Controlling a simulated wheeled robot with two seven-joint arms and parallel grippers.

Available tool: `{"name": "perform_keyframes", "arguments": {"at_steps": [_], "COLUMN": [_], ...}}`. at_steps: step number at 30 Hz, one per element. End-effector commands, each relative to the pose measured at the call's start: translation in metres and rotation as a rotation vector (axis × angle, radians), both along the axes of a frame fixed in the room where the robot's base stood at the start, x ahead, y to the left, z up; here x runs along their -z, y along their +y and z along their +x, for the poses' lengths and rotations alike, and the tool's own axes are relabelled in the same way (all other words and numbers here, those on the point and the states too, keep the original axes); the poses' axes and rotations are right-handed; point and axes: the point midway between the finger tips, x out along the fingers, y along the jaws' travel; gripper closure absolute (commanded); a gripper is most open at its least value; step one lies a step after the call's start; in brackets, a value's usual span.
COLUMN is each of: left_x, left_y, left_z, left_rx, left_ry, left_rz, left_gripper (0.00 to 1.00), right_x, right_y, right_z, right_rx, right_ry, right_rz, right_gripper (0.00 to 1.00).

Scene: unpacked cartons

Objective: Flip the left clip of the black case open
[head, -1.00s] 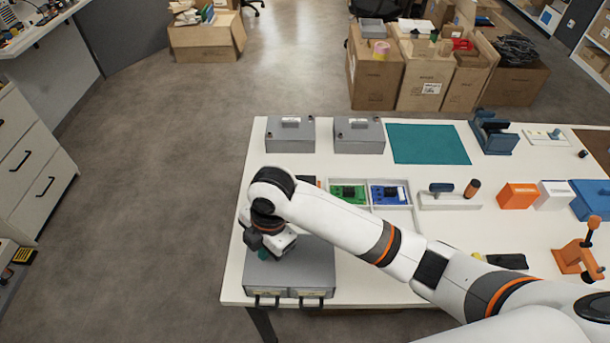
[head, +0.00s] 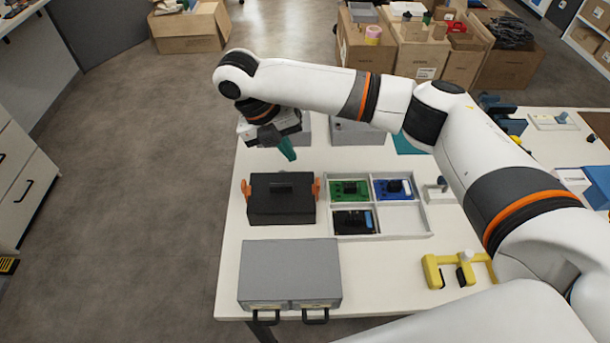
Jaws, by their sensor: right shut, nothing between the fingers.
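The black case (head: 281,203) stands on the white table with a dark handle on its lid. Its left clip (head: 246,189) is orange and sits at the case's left side; its right clip (head: 317,189) is orange at the right side. Both show beside the case's upper edge; I cannot tell surely whether either is flipped open. My right gripper (head: 288,150), with teal fingers, is shut and empty. It hangs above and behind the case, apart from both clips. My left gripper is not in view.
A grey drawer box (head: 290,270) stands in front of the case. A white divided tray (head: 405,220) with circuit boards lies to its right. Grey boxes (head: 355,133) stand behind, partly hidden by my arm. Yellow clamp-like parts (head: 460,268) lie at front right.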

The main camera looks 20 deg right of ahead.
Motion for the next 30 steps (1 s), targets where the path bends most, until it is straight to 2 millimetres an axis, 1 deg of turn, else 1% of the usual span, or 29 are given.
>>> {"name": "perform_keyframes", "arguments": {"at_steps": [5, 8, 18, 21, 25, 30], "left_x": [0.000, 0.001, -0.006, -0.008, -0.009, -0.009], "left_y": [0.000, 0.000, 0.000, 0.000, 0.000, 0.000], "left_z": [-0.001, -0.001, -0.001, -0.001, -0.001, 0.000], "left_rx": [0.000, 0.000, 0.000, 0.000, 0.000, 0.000], "left_ry": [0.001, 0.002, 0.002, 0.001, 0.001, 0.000], "left_rz": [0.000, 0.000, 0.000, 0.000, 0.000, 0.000], "left_gripper": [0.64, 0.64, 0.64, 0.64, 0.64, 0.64], "right_x": [0.004, 0.013, 0.067, 0.080, 0.090, 0.094], "right_y": [-0.001, -0.004, -0.027, -0.031, -0.034, -0.036], "right_z": [-0.001, -0.002, -0.008, -0.010, -0.010, -0.011], "right_rx": [0.001, 0.001, 0.002, 0.001, 0.000, 0.000], "right_ry": [0.000, 0.000, 0.000, 0.001, -0.003, -0.004], "right_rz": [0.001, 0.001, 0.000, 0.000, 0.001, 0.001], "right_gripper": [1.00, 1.00, 1.00, 1.00, 1.00, 1.00]}}
